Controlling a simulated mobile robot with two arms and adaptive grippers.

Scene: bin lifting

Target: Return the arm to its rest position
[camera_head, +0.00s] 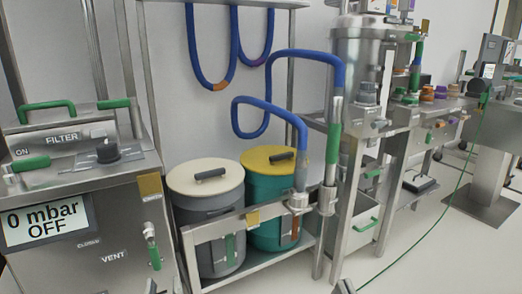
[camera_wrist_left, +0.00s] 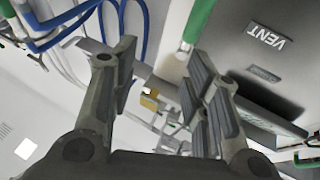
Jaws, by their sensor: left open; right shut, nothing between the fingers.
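My left gripper (camera_wrist_left: 162,75) is open in the left wrist view, with nothing between its fingers. The front panel marked VENT (camera_wrist_left: 270,60) is close beyond its right finger. In the head view only a small grey tip of my left gripper (camera_head: 151,287) shows at the bottom edge, in front of the filter cabinet (camera_head: 90,262). A small dark tip at the bottom edge, right of centre, looks like my right gripper (camera_head: 344,287); it is shut and mostly out of frame. A grey bin with a cream lid (camera_head: 207,215) and a teal bin with a yellow lid (camera_head: 262,190) stand upright on a low shelf.
A metal rail (camera_head: 240,222) runs across the front of the bins. Blue hoses (camera_head: 335,70) hang above them, by the steel vessel (camera_head: 358,50). A green cable (camera_head: 440,215) crosses the floor at the right. The pale floor (camera_head: 420,260) there is mostly clear.

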